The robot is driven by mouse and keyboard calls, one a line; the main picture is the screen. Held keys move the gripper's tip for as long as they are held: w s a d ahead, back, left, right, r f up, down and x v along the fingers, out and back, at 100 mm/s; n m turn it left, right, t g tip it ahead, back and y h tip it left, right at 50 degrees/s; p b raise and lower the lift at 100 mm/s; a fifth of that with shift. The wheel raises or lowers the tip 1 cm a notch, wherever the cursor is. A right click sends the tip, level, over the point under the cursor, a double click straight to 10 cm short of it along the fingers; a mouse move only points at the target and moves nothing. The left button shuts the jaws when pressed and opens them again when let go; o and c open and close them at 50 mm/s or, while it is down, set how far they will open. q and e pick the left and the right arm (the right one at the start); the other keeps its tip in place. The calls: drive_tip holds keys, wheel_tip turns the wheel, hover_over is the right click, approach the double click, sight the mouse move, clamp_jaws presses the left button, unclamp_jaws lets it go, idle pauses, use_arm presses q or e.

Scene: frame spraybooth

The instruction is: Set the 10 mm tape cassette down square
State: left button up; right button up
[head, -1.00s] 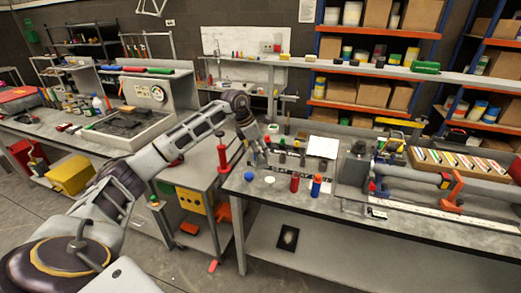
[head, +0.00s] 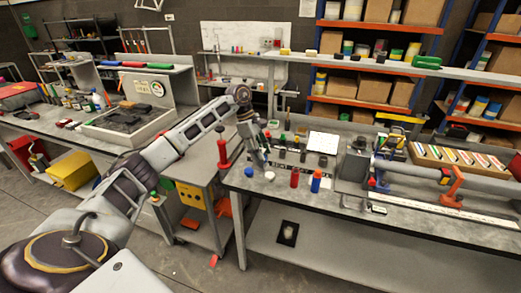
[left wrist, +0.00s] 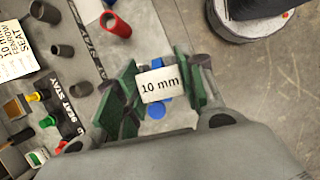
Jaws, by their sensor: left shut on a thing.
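My left gripper (head: 263,160) reaches down over the left part of the grey bench. In the left wrist view, its green-padded fingers (left wrist: 158,88) are shut on the tape cassette (left wrist: 158,84), which shows a white face lettered "10 mm". A blue piece (left wrist: 157,111) shows just below the label; I cannot tell whether it belongs to the cassette or lies on the bench. The grip hides the cassette's sides, and contact with the bench cannot be told. A dark strip lettered "SEAT STAY" (left wrist: 88,40) runs along the bench beside the gripper. My right gripper is not in view.
A blue cap (head: 249,172), a white disc (head: 270,175), a red cylinder (head: 294,179) and a blue cylinder (head: 316,182) stand near the bench's front. Several dark cylinders stand behind. A clamped grey tube (head: 415,171) fills the right. The front bench edge lies close to the gripper.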

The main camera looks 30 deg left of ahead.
use_arm(q)
drive_tip(key=f+m, duration=0.1)
drive_tip(key=m, duration=0.1)
drive_tip(key=s+f+m+g, duration=0.1)
drive_tip(key=m, duration=0.1)
drive_tip(key=shift+s+d+g, duration=0.15)
drive_tip(key=shift+d+g, duration=0.15)
drive_tip(key=shift+d, duration=0.1)
drive_tip(key=s+d+f+m+g+y, duration=0.3)
drive_tip(key=s+d+f+m+y, duration=0.1)
drive_tip(key=s+d+f+m, duration=0.7)
drive_tip(key=w+d+r+m, duration=0.2)
drive_tip(key=w+d+m, duration=0.2)
drive_tip(key=d, duration=0.1)
drive_tip(key=shift+w+d+r+y, duration=0.25)
drive_tip(key=shift+w+y, duration=0.05)
drive_tip(key=shift+w, duration=0.05)
